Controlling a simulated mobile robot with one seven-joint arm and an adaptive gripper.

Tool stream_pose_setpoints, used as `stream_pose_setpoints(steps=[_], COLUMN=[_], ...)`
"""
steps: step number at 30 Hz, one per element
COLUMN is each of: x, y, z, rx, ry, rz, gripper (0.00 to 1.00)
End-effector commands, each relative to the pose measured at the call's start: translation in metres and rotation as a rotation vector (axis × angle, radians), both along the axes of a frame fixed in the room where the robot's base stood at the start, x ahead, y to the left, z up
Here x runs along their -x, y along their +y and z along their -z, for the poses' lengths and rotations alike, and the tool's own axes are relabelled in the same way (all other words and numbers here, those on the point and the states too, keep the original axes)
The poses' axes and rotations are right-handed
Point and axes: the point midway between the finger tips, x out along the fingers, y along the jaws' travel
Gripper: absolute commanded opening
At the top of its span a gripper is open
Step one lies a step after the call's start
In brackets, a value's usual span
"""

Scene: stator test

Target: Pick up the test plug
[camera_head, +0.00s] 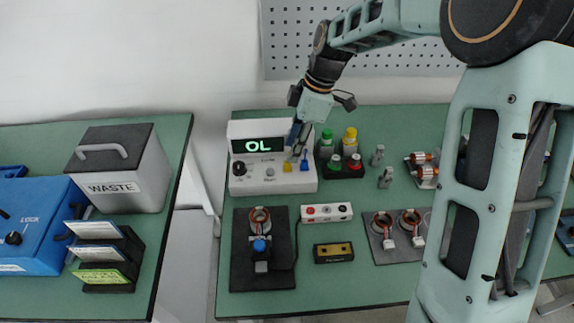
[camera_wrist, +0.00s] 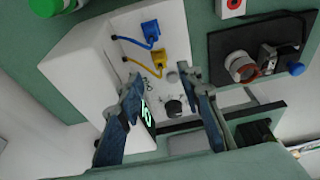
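The white tester (camera_head: 270,182) has a green display reading "OL". On its front panel are a yellow plug (camera_head: 287,167) and a blue plug (camera_head: 304,163); the task does not say which is the test plug. In the wrist view the yellow plug (camera_wrist: 157,58) and blue plug (camera_wrist: 150,28) each have a cable of their own colour. My gripper (camera_wrist: 158,78) is open, with empty space between its fingers. It is above the tester, and the yellow plug shows just beyond the fingertip gap. In the head view my gripper (camera_head: 297,145) partly covers the tester's right side.
A dark fixture (camera_head: 236,262) with a copper ring and blue knob stands in front of the tester. Green, yellow and red bottles (camera_head: 350,141) stand close on the right.

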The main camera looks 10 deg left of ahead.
Motion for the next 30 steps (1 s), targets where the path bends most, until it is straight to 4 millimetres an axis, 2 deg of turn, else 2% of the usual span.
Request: stream_pose_setpoints(steps=[11,20,27,30], x=[0.004,0.004,0.004,0.004], y=[0.009,0.01,0.01,0.01], z=[0.047,0.052,0.052,0.052], rx=[0.0,0.0,0.0,0.0], ry=[0.002,0.0,-0.001,0.0], rz=[-0.001,0.0,0.0,0.0], gripper=[0.33,0.33,0.08,0.0])
